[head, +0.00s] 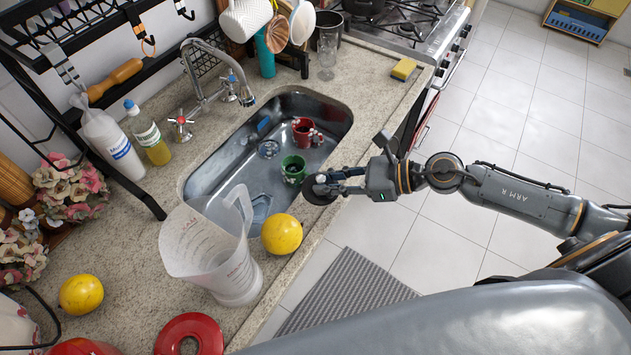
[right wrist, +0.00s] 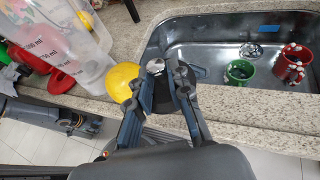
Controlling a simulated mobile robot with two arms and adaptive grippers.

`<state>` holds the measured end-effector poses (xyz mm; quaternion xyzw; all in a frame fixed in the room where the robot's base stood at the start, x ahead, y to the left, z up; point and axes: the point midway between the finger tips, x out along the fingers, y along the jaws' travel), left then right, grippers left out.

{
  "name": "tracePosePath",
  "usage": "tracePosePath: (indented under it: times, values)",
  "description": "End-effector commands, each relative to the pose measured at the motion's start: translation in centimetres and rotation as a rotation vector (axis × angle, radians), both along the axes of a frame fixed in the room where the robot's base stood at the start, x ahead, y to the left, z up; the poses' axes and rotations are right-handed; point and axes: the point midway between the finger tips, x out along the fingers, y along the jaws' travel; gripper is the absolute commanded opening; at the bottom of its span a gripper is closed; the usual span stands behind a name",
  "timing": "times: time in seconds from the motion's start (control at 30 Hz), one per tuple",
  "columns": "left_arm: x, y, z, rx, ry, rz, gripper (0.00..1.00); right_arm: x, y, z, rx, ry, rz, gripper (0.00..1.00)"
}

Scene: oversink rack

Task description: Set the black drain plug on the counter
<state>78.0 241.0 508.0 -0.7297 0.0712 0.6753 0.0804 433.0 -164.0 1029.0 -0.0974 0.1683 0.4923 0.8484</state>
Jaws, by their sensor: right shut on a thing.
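My right gripper (head: 340,181) is shut on the black drain plug (head: 318,192), a dark disc with a light metal knob. The plug appears at the front edge of the counter (head: 306,237), beside the sink's front rim; I cannot tell whether it touches the counter. In the right wrist view the right gripper (right wrist: 162,88) has its fingers on either side of the knob (right wrist: 155,67), and they partly hide the black disc. My left gripper does not show.
The sink (head: 230,180) holds a red cup (head: 303,131) and a green cup (head: 293,168). A clear measuring jug (head: 235,270), a yellow lemon (head: 282,235) and a red ring-shaped thing (head: 205,328) stand left of the plug. A yellow sponge (head: 403,69) lies near the stove. The counter's front strip is narrow.

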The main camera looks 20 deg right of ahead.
Motion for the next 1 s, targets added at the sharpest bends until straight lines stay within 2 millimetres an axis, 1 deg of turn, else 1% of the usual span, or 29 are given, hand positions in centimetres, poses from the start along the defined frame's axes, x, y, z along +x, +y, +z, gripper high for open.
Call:
tracePosePath:
  times: [0.03,0.1,0.2,0.33,0.57,0.67,0.73,0.83,1.0]
  values:
    - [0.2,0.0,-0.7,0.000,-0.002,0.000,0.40,1.5,0.2,-0.7,0.003,-0.007,-0.001,0.00]
    - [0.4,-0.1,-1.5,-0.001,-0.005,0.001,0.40,3.3,0.3,-1.6,0.004,-0.007,-0.002,0.00]
    - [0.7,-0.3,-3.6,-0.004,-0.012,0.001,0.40,4.8,0.4,-4.2,0.002,-0.003,-0.001,0.00]
    - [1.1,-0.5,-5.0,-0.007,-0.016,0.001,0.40,6.4,0.6,-5.8,0.002,-0.003,-0.001,0.00]
    - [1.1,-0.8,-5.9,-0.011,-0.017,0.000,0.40,7.4,0.6,-6.8,0.000,0.000,0.001,0.00]
    - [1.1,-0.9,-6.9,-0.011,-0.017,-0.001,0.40,8.2,0.7,-7.9,0.001,-0.002,0.000,0.00]
    - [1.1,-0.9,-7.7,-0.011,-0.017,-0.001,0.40,8.0,0.7,-9.2,0.001,0.001,0.001,0.00]
    - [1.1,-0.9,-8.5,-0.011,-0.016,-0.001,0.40,8.0,0.6,-10.5,0.001,0.001,0.001,0.00]
    - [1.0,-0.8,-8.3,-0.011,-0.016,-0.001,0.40,8.0,0.6,-10.4,0.000,-0.001,0.000,0.00]
